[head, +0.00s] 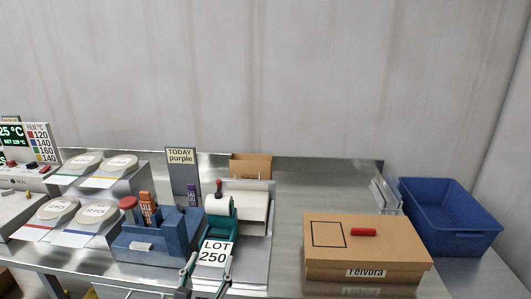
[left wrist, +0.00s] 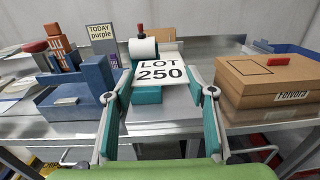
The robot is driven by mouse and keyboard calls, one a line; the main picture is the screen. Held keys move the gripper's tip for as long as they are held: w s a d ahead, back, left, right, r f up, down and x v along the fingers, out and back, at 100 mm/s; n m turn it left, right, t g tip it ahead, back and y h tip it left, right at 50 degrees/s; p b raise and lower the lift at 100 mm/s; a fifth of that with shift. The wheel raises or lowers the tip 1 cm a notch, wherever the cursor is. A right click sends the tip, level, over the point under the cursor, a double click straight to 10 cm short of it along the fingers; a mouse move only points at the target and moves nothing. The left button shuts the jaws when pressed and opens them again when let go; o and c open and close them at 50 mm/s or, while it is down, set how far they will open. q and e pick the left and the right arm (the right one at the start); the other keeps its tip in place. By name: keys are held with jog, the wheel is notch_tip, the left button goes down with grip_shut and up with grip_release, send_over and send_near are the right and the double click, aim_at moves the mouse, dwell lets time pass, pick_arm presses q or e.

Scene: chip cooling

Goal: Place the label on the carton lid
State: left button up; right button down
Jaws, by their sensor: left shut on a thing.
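The label shows between the fingers (left wrist: 160,94) in the left wrist view too (left wrist: 161,74), overlapping the dispenser behind. The closed brown carton (head: 352,272) marked "Felvora" stands to the right, clear of the gripper. Its lid (head: 390,238) bears an empty black square outline (head: 328,234) and a red piece (head: 363,232). My right gripper is out of view.
A blue rack (head: 155,240) with tools stands left of the dispenser, by a "TODAY purple" sign (head: 181,156). Round tins on steps and a display (head: 42,140) are farther left. A blue bin (head: 450,215) is at right. Bare steel counter (head: 310,190) lies behind the carton.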

pick_arm(q)
jog(key=s+a+f+y+b, duration=0.1)
jog(key=s+a+b, duration=0.2)
jog(key=s, duration=0.6)
jog(key=shift+h, duration=0.5)
jog(key=w+d+p, duration=0.1)
jog(key=w, duration=0.2)
jog(key=w+d+r+p, duration=0.1)
jog(key=w, duration=0.2)
jog(key=w+d+p, duration=0.1)
jog(key=w, duration=0.3)
jog(key=shift+w+d+r+p, duration=0.1)
jog(key=shift+r+p, duration=0.1)
jog(key=shift+p, duration=0.15)
